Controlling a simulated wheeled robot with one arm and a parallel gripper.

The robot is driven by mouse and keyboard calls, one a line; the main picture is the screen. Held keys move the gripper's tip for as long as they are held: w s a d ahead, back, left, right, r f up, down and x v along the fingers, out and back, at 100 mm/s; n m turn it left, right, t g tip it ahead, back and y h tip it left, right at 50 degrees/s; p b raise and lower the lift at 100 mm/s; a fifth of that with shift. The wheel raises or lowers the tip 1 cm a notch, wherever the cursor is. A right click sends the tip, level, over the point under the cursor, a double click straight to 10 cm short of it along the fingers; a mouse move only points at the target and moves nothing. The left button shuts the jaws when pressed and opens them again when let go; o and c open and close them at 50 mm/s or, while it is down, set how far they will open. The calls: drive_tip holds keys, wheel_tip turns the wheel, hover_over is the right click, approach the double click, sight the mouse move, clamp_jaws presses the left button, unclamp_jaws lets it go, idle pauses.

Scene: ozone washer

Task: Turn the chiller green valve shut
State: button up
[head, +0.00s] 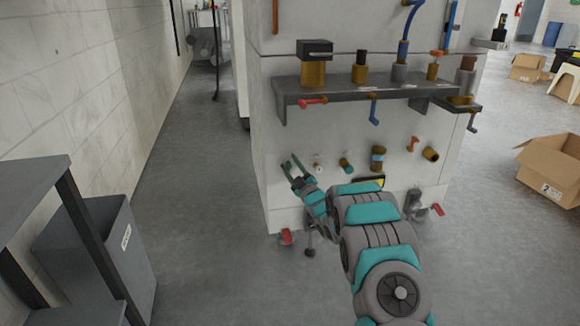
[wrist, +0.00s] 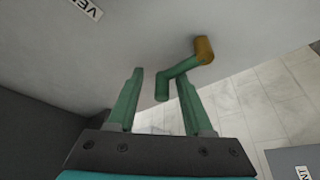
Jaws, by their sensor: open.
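The green valve handle (wrist: 180,72) shows in the wrist view, a cranked green lever on a brass stem (wrist: 204,49) that comes out of a pale panel. My gripper (wrist: 160,73) is open, with its two green fingers apart. The free end of the handle appears between the fingers in the picture; I cannot tell whether it touches either one. The stem lies beyond the right fingertip. In the head view my gripper (head: 290,161) is at the lower left of the white chiller cabinet (head: 330,135). I cannot make out this handle there.
A grey shelf (head: 340,92) with brass fittings juts out above my gripper. Small pipe stubs and a red-handled valve (head: 287,237) are nearby. A dark bin (head: 95,255) and grey table (head: 30,180) stand left. Cardboard boxes (head: 553,165) lie right. The floor between is clear.

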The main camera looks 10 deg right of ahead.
drive_tip(key=shift+a, duration=0.1)
drive_tip(key=shift+s, duration=0.2)
drive_tip(key=v, duration=0.7)
drive_tip(key=shift+s, duration=0.15)
drive_tip(key=s+d+r+m+g+h+p, duration=0.1)
drive_tip(key=s+d+r+m+g+h, duration=0.15)
drive_tip(key=s+m+g+h, duration=0.35)
drive_tip(key=s+d+r+m+g+h+p, duration=0.15)
drive_tip(key=s+r+g, duration=0.25)
drive_tip(key=s, duration=0.5)
drive_tip(key=s+a+r+m+g+p, duration=0.1)
drive_tip(key=s+a+g, duration=0.2)
drive_tip(key=s, duration=1.2)
drive_tip(key=s+a+r+m+g+y+p, duration=0.1)
drive_tip(key=s+a+g, duration=0.3)
drive_tip(key=s, duration=1.2)
drive_tip(key=s+a+r+m+g+p, duration=0.1)
drive_tip(key=s+a+r+m+g, duration=0.2)
drive_tip(key=s, duration=1.3)
drive_tip(key=shift+a+g+y, duration=0.35)
drive_tip(key=shift+a+g, duration=0.35)
drive_tip(key=shift+g, duration=0.4)
